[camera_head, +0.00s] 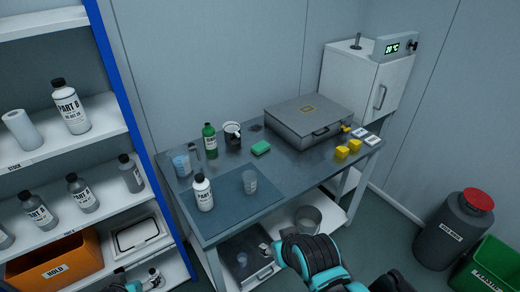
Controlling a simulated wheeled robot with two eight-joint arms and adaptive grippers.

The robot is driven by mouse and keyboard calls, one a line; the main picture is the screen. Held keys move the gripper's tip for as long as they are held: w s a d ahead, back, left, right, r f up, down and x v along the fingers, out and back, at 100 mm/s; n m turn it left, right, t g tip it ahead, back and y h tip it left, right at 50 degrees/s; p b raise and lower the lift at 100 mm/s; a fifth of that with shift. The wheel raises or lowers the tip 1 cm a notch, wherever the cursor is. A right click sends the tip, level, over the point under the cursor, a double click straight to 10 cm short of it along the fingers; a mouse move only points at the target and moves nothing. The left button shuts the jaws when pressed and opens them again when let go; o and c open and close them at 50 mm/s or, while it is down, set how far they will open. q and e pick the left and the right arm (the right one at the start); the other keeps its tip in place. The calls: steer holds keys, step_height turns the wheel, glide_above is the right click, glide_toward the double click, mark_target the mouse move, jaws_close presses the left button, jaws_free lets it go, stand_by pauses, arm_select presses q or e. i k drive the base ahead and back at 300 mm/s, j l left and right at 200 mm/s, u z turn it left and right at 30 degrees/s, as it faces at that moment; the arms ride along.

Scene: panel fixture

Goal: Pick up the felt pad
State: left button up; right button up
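No object is plainly marked as the felt pad. A small green block (261,148) lies flat on the grey table behind the mat, and a thin dark patch (256,127) lies behind it; I cannot tell which is felt. My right gripper (268,249) is low in front of the table, well apart from both; its fingers are too small to read. My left gripper (152,281) is at the bottom edge by the shelf, partly cut off, and its opening cannot be read.
The table (310,168) carries a mat (227,207) with a white bottle (203,192) and a clear cup (250,182). A green bottle (209,140), a dark tub (232,136), a metal case (308,120) and yellow blocks (348,149) surround the green block. Shelves (75,150) stand left.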

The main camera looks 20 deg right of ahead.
mark_target(260, 148)
steer(key=i+l+u, duration=0.25)
steer(key=l, duration=0.25)
steer(key=i+l+u, duration=0.1)
steer(key=l+u, duration=0.15)
steer(key=l, duration=0.3)
steer(key=i+l+u, duration=0.1)
steer(key=l+u, duration=0.15)
steer(key=l, duration=0.3)
steer(key=l+u, duration=0.25)
steer(key=l, duration=0.35)
